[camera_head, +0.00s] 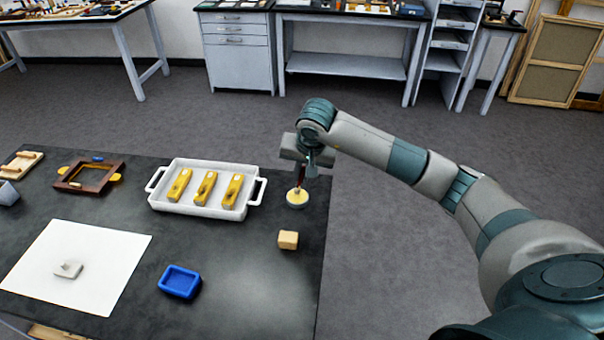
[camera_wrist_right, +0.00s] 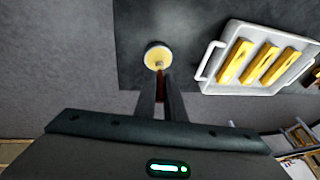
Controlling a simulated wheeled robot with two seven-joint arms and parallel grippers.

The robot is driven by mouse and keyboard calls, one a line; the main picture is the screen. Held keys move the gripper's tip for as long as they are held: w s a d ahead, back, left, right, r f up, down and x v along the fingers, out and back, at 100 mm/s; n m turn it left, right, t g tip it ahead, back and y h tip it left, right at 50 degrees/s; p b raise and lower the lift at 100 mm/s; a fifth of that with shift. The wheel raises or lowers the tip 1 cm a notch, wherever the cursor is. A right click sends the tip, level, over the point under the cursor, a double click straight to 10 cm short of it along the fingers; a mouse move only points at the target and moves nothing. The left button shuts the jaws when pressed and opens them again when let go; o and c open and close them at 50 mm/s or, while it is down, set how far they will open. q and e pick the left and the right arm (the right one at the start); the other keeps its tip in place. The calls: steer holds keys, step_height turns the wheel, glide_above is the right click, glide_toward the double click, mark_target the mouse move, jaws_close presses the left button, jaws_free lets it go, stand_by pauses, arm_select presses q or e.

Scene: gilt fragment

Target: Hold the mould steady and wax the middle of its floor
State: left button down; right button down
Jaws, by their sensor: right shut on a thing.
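The blue mould (camera_head: 180,282), a small rectangular open tray, sits on the dark table near the front middle. Its floor is bare blue in the head view. A small round pot with pale yellow wax (camera_head: 298,203) stands near the table's right edge; the wrist view shows it too (camera_wrist_right: 157,56). My right gripper (camera_head: 302,172) is above this pot, shut on a thin brush with a dark red handle (camera_wrist_right: 160,75). The brush points down at the wax; whether its tip touches, I cannot tell. My left gripper is not in view.
A white two-handled tray (camera_head: 158,205) with several yellow-gold blocks stands left of the pot. A tan block (camera_head: 288,239) lies in front of the pot. A white sheet (camera_head: 100,245) bears a small grey piece (camera_head: 68,269). A brown frame (camera_head: 72,184) lies at the back left.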

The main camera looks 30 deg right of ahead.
steer(key=shift+f+b, duration=0.45)
stand_by(0.5)
steer(key=shift+s+f+b, duration=0.15)
steer(key=shift+b, duration=0.3)
stand_by(2.4)
steer(key=shift+r+p, duration=0.35)
steer(key=shift+r, duration=0.6)
steer(key=shift+r+p, duration=0.75)
steer(key=shift+r, duration=1.9)
